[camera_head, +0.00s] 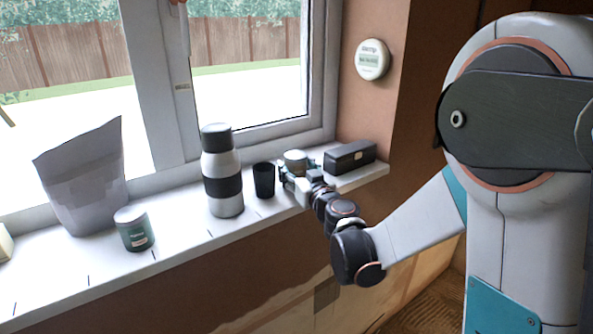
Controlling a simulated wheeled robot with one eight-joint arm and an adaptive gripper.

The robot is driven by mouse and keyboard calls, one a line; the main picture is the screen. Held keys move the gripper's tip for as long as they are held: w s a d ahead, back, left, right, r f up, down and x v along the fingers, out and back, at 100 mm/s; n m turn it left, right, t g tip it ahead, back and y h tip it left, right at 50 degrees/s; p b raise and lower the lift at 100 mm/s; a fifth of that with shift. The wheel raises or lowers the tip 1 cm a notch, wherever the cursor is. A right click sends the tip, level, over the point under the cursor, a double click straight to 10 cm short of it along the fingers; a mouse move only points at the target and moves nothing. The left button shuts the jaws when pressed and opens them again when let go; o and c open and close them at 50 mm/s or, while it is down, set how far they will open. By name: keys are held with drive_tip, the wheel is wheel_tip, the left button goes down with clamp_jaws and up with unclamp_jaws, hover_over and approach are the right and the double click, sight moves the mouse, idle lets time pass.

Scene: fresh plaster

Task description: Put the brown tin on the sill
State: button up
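A small round tin with a tan-brown lid (295,156) is at the right part of the white sill (185,232), upright, between a black cup and a dark case. My gripper (294,173) is right at this tin, with its fingers at the tin's near side and covering most of its body. I cannot tell whether the fingers press on the tin, or whether its base rests on the sill, because the gripper hides the lower part.
On the sill stand a grey bag (85,180), a dark green tin (133,230), a grey and black flask (222,175), a black cup (264,180) and a dark case (349,157). A round dial (372,60) hangs on the wall. Bare sill shows between green tin and flask.

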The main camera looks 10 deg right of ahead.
drive_tip(key=shift+o, duration=0.2)
drive_tip(key=shift+r, duration=0.15)
drive_tip(key=shift+s, duration=0.25)
drive_tip(key=s+d+p, duration=0.2)
drive_tip(key=s, duration=0.9)
drive_tip(key=s+a+n+g+y, duration=0.2)
drive_tip(key=s+a+g, duration=0.4)
drive_tip(key=s, duration=0.4)
drive_tip(key=s+d+f+m+g+h, duration=0.2)
drive_tip(key=s+d, duration=0.1)
drive_tip(key=s, duration=0.4)
drive_tip(key=s+d+f+m+g+h, duration=0.1)
drive_tip(key=s+d+f+g+h, duration=0.1)
drive_tip(key=s, duration=0.6)
drive_tip(key=shift+d+m+g+h, duration=0.4)
drive_tip(key=shift+d, duration=0.15)
drive_tip(key=shift+s, duration=0.1)
